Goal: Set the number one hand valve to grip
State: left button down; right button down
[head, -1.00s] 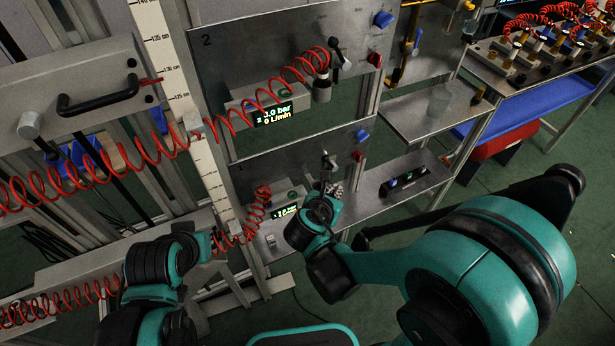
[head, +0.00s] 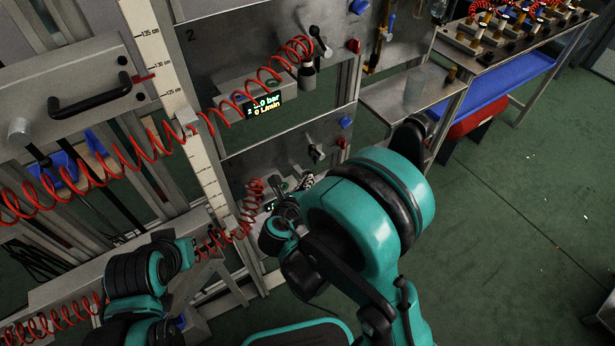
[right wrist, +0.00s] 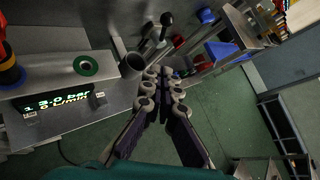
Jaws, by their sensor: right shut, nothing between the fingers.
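The number one hand valve (head: 315,153) is a lever with a dark ball knob on the lower grey panel (head: 275,155). In the right wrist view its lever (right wrist: 164,28) stands beyond my fingertips, tilted, with a grey cylindrical cup (right wrist: 132,65) nearer and to the left. My right gripper (head: 304,181) is just below the valve in the head view. In the right wrist view the right gripper (right wrist: 165,80) has its fingers together and empty, apart from the lever. My left gripper (head: 203,248) is low at the left beside a red coiled hose; its fingers are unclear.
The station one display box (right wrist: 60,95) reads 3.0 bar and 0 L/min, left of my right fingers. The upper panel has the number two valve (head: 317,40) and display (head: 264,105). A red knob (head: 341,143) and blue knob (head: 346,123) sit right of the valve.

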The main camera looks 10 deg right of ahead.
aim_at(316, 151)
jog(key=w+d+f+b, duration=0.2)
jog(key=w+d, duration=0.2)
jog(key=w, duration=0.5)
jog(key=shift+w, duration=0.4)
